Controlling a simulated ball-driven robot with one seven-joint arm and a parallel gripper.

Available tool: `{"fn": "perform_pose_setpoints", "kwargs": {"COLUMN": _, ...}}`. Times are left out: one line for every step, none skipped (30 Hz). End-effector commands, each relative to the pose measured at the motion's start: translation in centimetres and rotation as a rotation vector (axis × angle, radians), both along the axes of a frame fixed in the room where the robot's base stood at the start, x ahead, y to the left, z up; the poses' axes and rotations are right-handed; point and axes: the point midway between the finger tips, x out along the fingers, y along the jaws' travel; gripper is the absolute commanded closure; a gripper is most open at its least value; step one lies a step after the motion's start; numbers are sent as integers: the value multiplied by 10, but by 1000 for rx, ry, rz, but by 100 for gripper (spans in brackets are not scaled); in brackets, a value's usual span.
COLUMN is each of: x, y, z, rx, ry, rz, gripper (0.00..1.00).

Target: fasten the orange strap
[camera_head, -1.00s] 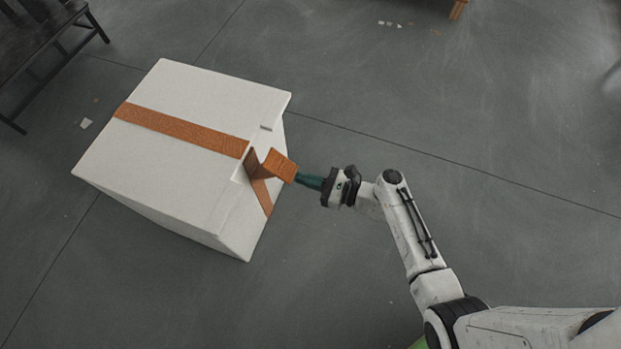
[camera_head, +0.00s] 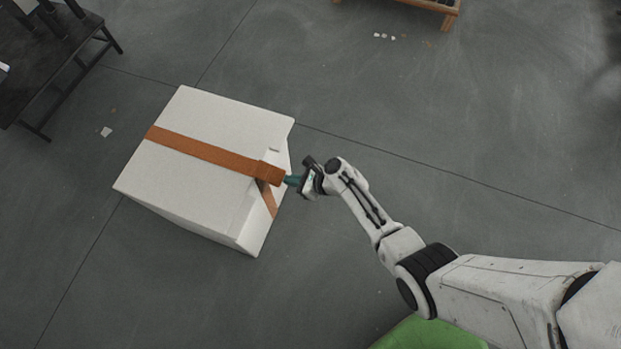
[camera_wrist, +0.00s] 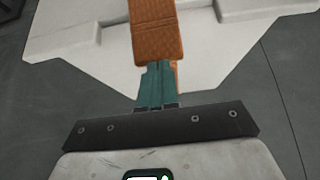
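A white box (camera_head: 190,178) stands on the floor with an orange strap (camera_head: 205,151) running across its top. The strap's thick free end (camera_head: 270,173) reaches over the right edge of the box. A lower orange strap piece (camera_head: 268,199) runs down the right side face, partly hidden under the free end. My gripper (camera_head: 288,180) is at the free end, its teal fingers close together. In the wrist view, my gripper (camera_wrist: 156,70) meets the strap's end (camera_wrist: 155,40), and the fingers look shut on it. The exact contact at the fingertips is hidden.
A dark bench (camera_head: 55,60) stands at the upper left and a wooden piece of furniture (camera_head: 425,10) at the top. Small pale scraps (camera_head: 106,132) lie on the floor. The grey floor (camera_head: 480,130) around the box is otherwise open.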

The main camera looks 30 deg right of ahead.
Motion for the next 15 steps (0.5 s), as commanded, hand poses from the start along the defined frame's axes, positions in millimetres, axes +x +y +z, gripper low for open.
{"fn": "perform_pose_setpoints", "kwargs": {"x": 3, "y": 4, "z": 9, "rx": -14, "ry": 20, "rz": 6, "gripper": 100}}
{"fn": "perform_pose_setpoints", "kwargs": {"x": 4, "y": 5, "z": 10, "rx": -23, "ry": 31, "rz": 5, "gripper": 100}}
{"fn": "perform_pose_setpoints", "kwargs": {"x": 6, "y": 6, "z": 11, "rx": -35, "ry": 46, "rz": 5, "gripper": 100}}
{"fn": "perform_pose_setpoints", "kwargs": {"x": 7, "y": 7, "z": 12, "rx": -43, "ry": 58, "rz": 5, "gripper": 100}}
{"fn": "perform_pose_setpoints", "kwargs": {"x": 9, "y": 8, "z": 12, "rx": -50, "ry": 69, "rz": 5, "gripper": 100}}
{"fn": "perform_pose_setpoints", "kwargs": {"x": 11, "y": 9, "z": 13, "rx": -59, "ry": 81, "rz": 3, "gripper": 100}}
{"fn": "perform_pose_setpoints", "kwargs": {"x": 12, "y": 10, "z": 14, "rx": -56, "ry": 81, "rz": 2, "gripper": 100}}
{"fn": "perform_pose_setpoints", "kwargs": {"x": 13, "y": 10, "z": 14, "rx": -55, "ry": 80, "rz": 2, "gripper": 100}}
{"fn": "perform_pose_setpoints", "kwargs": {"x": 14, "y": 12, "z": 15, "rx": -54, "ry": 80, "rz": 1, "gripper": 100}}
{"fn": "perform_pose_setpoints", "kwargs": {"x": 16, "y": 12, "z": 16, "rx": -55, "ry": 79, "rz": 1, "gripper": 100}}
{"fn": "perform_pose_setpoints", "kwargs": {"x": 17, "y": 13, "z": 16, "rx": -54, "ry": 78, "rz": 0, "gripper": 100}}
{"fn": "perform_pose_setpoints", "kwargs": {"x": 19, "y": 14, "z": 17, "rx": -54, "ry": 78, "rz": 0, "gripper": 100}}
{"fn": "perform_pose_setpoints", "kwargs": {"x": 19, "y": 15, "z": 17, "rx": -54, "ry": 78, "rz": 0, "gripper": 100}}
{"fn": "perform_pose_setpoints", "kwargs": {"x": 20, "y": 15, "z": 17, "rx": -54, "ry": 78, "rz": 0, "gripper": 100}}
{"fn": "perform_pose_setpoints", "kwargs": {"x": 21, "y": 16, "z": 18, "rx": -54, "ry": 78, "rz": 1, "gripper": 100}}
